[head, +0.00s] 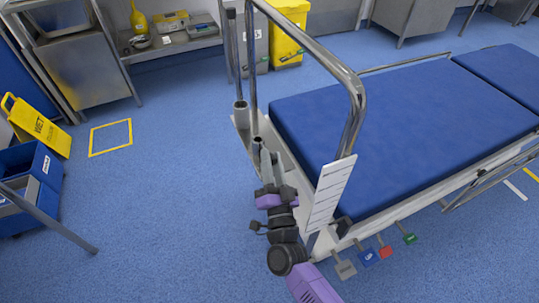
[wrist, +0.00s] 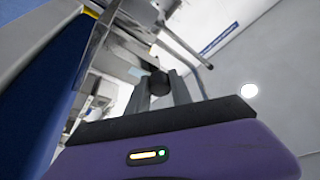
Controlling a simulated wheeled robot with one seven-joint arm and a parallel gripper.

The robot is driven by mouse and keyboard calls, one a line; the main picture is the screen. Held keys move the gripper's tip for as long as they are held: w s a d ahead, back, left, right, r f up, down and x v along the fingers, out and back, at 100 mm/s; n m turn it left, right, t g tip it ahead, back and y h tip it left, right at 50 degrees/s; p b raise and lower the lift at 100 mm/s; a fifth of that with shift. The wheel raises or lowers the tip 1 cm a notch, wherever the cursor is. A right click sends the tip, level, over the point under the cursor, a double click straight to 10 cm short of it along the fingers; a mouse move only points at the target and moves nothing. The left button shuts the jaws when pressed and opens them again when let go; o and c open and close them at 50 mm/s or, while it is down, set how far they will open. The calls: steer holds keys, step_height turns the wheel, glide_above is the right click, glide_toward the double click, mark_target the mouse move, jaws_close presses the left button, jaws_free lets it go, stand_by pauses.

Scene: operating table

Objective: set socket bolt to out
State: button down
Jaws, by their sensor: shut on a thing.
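In the wrist view, a black round knob (wrist: 158,82), which looks like the socket bolt, sits between the two grey fingers of my gripper (wrist: 160,76). The fingers are shut on it. In the head view, my gripper (head: 270,165) reaches up beside the near end of the operating table (head: 400,120), close to the sockets on its side rail. The bolt is hidden there behind my fingers and wrist. Whether it is in or out cannot be told.
A bent metal frame (head: 354,95) rises over the table's near end. A white label card (head: 330,193) hangs beside my arm. Coloured tags (head: 369,257) hang low along the table side. A yellow wet-floor sign (head: 38,127) and blue bin stand left; the floor between is clear.

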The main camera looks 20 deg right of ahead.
steer(key=shift+s, duration=0.1)
steer(key=c, duration=1.1)
jaws_free()
steer(key=shift+c, duration=0.2)
steer(key=v, duration=0.8)
